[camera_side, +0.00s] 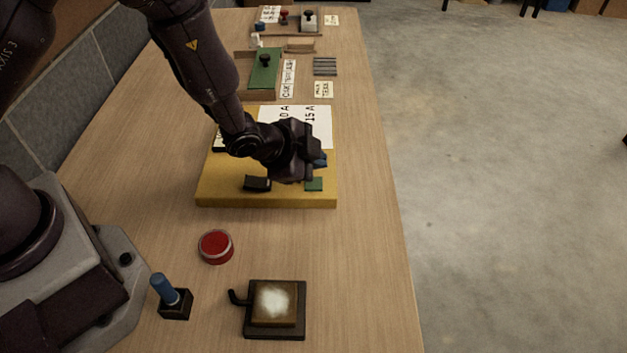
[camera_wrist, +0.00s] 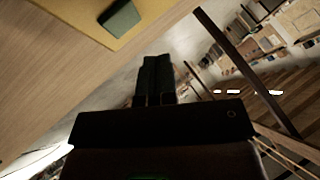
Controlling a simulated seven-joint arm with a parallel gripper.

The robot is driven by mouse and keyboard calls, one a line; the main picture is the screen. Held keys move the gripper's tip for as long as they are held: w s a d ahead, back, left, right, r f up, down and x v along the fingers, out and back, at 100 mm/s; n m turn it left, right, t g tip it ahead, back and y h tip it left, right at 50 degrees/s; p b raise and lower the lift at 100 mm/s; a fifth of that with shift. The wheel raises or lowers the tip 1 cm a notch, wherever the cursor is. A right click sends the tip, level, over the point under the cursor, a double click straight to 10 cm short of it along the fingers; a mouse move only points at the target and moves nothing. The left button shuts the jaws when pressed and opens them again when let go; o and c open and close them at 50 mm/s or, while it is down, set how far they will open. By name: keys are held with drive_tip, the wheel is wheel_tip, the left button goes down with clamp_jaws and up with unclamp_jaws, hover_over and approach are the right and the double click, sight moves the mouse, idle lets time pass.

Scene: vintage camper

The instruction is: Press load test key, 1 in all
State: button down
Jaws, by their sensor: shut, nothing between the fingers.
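A yellow board (camera_side: 215,190) lies on the wooden table and carries a green key (camera_side: 314,184) near its front right and a black rocker-like part (camera_side: 257,184) to the left. No readable label shows which part is the load test key. My gripper (camera_side: 316,167) is over the right side of the board, close to the green key; contact cannot be told. A small blue piece (camera_side: 321,160) shows by the fingers, partly hidden. In the wrist view, the shut, empty fingers (camera_wrist: 155,65) are below and right of the green key (camera_wrist: 121,17).
A green panel (camera_side: 264,70) lies farther back. The table's right edge (camera_side: 399,215) is close.

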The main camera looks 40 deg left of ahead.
drive_tip(key=shift+r, duration=1.4)
drive_tip(key=s+g, duration=0.1)
drive_tip(key=s+a+f+n+g, duration=0.1)
drive_tip(key=s, duration=0.1)
drive_tip(key=s+f+g+y, duration=0.1)
drive_tip(key=shift+s+a+f+n, duration=0.15)
drive_tip(key=shift+a+n, duration=0.1)
drive_tip(key=shift+n, duration=0.15)
drive_tip(key=s+a+r+n, duration=0.4)
drive_tip(key=s+r, duration=0.5)
drive_tip(key=r, duration=0.4)
drive_tip(key=s+a+r+n, duration=0.5)
drive_tip(key=s+r, duration=0.5)
drive_tip(key=r, duration=0.4)
drive_tip(key=shift+a, duration=0.65)
